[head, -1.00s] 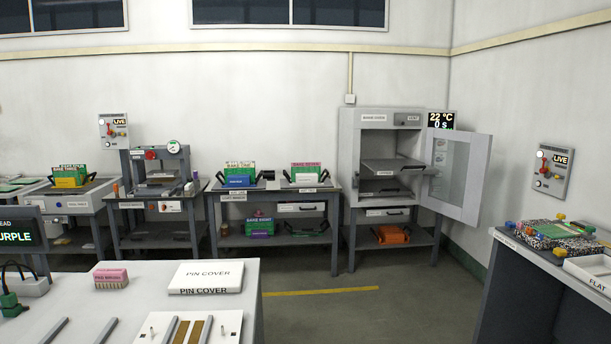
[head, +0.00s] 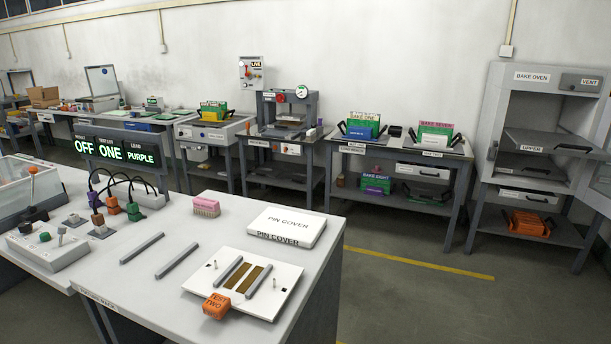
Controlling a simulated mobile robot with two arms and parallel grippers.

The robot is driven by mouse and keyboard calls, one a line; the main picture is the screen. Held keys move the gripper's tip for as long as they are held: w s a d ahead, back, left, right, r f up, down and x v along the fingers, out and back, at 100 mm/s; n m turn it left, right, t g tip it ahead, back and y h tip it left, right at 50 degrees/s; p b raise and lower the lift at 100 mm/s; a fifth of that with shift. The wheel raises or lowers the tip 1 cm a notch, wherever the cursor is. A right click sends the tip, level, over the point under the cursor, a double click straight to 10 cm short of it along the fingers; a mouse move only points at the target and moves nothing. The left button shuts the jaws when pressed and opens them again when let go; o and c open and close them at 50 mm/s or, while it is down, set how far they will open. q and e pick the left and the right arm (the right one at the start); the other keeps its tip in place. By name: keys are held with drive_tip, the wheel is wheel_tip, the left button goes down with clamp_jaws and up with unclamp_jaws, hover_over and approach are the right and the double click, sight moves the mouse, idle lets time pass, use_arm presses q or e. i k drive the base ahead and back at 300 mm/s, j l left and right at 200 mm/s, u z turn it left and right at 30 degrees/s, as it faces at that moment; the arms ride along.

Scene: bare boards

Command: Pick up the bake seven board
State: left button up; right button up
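The bake seven board (head: 436,125), with a pink label strip, stands upright with green and white boards in a black-handled carrier on the right part of the bench left of the oven. Its lower part is hidden by the white piece in front. A similar carrier with the bake one board (head: 364,116) stands to its left. The bake eight board (head: 376,190) is on the shelf below. Neither of my grippers shows in the head view.
The bake oven (head: 538,75) stands open at right. Clear floor with a yellow line (head: 420,262) lies between table and bench.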

sight(425, 127)
drive_tip(key=i+l, duration=0.2)
drive_tip(key=l, duration=0.2)
drive_tip(key=i+l, duration=0.2)
drive_tip(key=l, duration=0.15)
drive_tip(key=i+l, duration=0.2)
drive_tip(key=l, duration=0.2)
drive_tip(key=i+l, duration=0.2)
drive_tip(key=l, duration=0.2)
drive_tip(key=i+l, duration=0.2)
drive_tip(key=l, duration=0.15)
drive_tip(key=i+l, duration=0.2)
drive_tip(key=l, duration=0.2)
drive_tip(key=i+l, duration=0.35)
drive_tip(key=i, duration=0.2)
drive_tip(key=i+l, duration=0.35)
drive_tip(key=i, duration=0.2)
drive_tip(key=i+l+u, duration=0.1)
drive_tip(key=i+l, duration=0.25)
drive_tip(key=i, duration=0.25)
drive_tip(key=i+l, duration=0.4)
drive_tip(key=i, duration=0.15)
